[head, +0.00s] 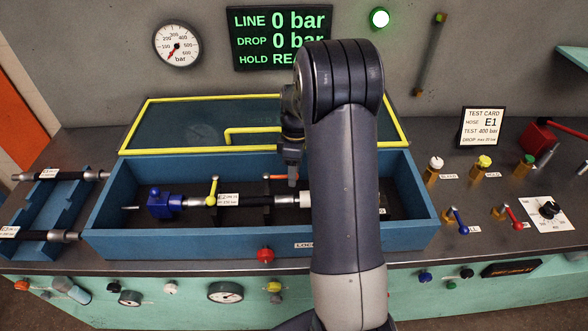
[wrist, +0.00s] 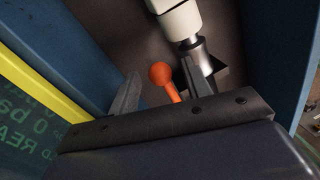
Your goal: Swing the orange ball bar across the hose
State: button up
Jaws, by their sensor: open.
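The orange ball bar (head: 277,177) shows in the head view as a short orange piece inside the blue trough, just left of my gripper (head: 292,180). In the wrist view its round orange ball (wrist: 160,73) and part of its stem lie between the two fingers of my open gripper (wrist: 160,70); I cannot tell whether either finger touches it. The hose (head: 256,199) lies along the trough, black with a white label, and my arm hides its right part. In the wrist view a white sleeve and metal fitting (wrist: 186,38) lie beside the right finger.
The blue trough's front wall (head: 180,241) and its raised yellow-edged lid (head: 180,124) bound the space around my gripper. A yellow ball bar (head: 213,188) stands upright at the left, by a blue clamp block (head: 163,203). Valves and levers stand to the right.

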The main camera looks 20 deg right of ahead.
grip_shut()
dwell(0.5)
